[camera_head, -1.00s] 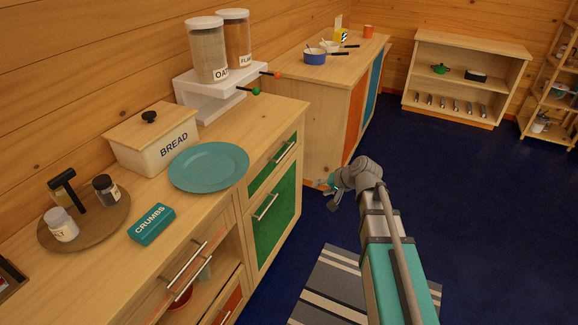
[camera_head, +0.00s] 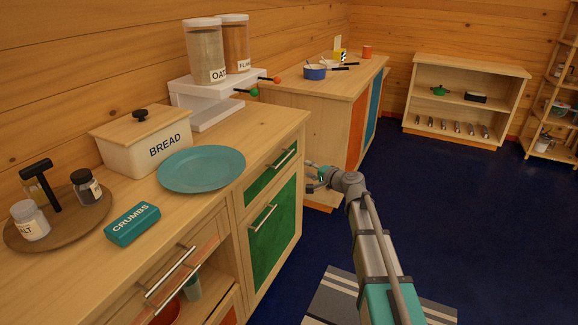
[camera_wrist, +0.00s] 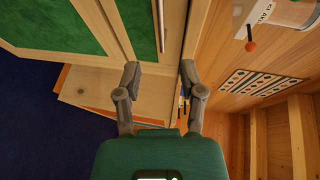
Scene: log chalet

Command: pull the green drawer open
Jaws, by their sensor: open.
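The green drawer (camera_head: 257,186) is the narrow green front at the top of the near counter's right end. It is shut, with a metal bar handle (camera_head: 282,158). A larger green door (camera_head: 272,235) with its own bar handle lies below. My gripper (camera_head: 312,176) is just right of the drawer front, open and empty. In the wrist view my gripper (camera_wrist: 160,70) has its fingers spread, and the drawer handle (camera_wrist: 162,25) lies ahead, in line with the gap between them. The green drawer front (camera_wrist: 138,22) is left of the handle there. The fingers appear apart from the handle.
The counter holds a teal plate (camera_head: 202,169), a bread box (camera_head: 142,150), a crumbs box (camera_head: 132,224) and a white dispenser stand (camera_head: 205,100). A second counter (camera_head: 318,115) stands behind my gripper. Open blue floor (camera_head: 440,220) lies to the right.

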